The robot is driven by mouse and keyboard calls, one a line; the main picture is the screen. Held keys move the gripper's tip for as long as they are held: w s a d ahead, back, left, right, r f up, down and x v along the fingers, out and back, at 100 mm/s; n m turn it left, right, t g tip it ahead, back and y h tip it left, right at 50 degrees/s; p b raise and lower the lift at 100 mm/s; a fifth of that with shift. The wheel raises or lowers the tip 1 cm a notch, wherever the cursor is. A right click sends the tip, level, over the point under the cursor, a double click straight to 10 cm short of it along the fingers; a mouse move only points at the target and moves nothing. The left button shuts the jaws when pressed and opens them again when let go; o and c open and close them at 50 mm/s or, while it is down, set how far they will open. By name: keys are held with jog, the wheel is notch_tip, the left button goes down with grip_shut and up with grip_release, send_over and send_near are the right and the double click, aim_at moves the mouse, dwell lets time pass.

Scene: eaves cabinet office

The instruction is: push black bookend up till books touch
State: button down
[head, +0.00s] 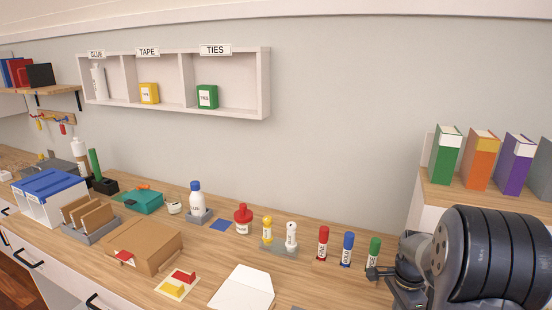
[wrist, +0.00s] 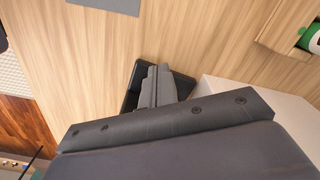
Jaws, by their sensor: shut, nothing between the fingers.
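The black bookend (head: 40,75) stands on the small wooden wall shelf at the far left of the head view. Red books (head: 24,75) and blue books (head: 14,68) stand to its left. I cannot tell whether the bookend touches the red books. My gripper (wrist: 155,84) is shut and empty, pointing down over the wooden counter in the wrist view. In the head view my arm is at the lower right, far across the counter from the bookend. The bookend and books do not show in the wrist view.
The wall shelf (head: 62,90) sits above the counter, left of a labelled cubby (head: 187,107). Colour-capped bottles (head: 323,243) stand near my arm. A brown box (head: 140,246), white-and-blue bins (head: 50,190) and small items crowd the counter. Binders (head: 481,162) stand at the right.

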jog(key=shift+s+d, duration=0.25)
jog(key=shift+d, duration=0.35)
jog(key=shift+s+d, duration=0.25)
jog(key=shift+d, duration=0.35)
jog(key=shift+s+d, duration=0.1)
jog(key=shift+d, duration=0.1)
jog(key=shift+s+d, duration=0.35)
jog(key=shift+d, duration=0.45)
jog(key=shift+s+d, duration=0.35)
jog(key=shift+d, duration=0.45)
jog(key=shift+d, duration=0.2)
jog(key=shift+s+d+p, duration=0.2)
jog(key=shift+s+d, duration=0.2)
jog(key=shift+d, duration=0.45)
jog(key=shift+s+d+p, duration=0.15)
jog(key=shift+s+d, duration=0.2)
jog(key=shift+d, duration=0.45)
jog(key=shift+d, duration=0.15)
jog(key=shift+s+d, duration=0.4)
jog(key=shift+d, duration=0.45)
jog(key=shift+s+d, duration=0.35)
jog(key=shift+d, duration=0.5)
jog(key=shift+d, duration=0.1)
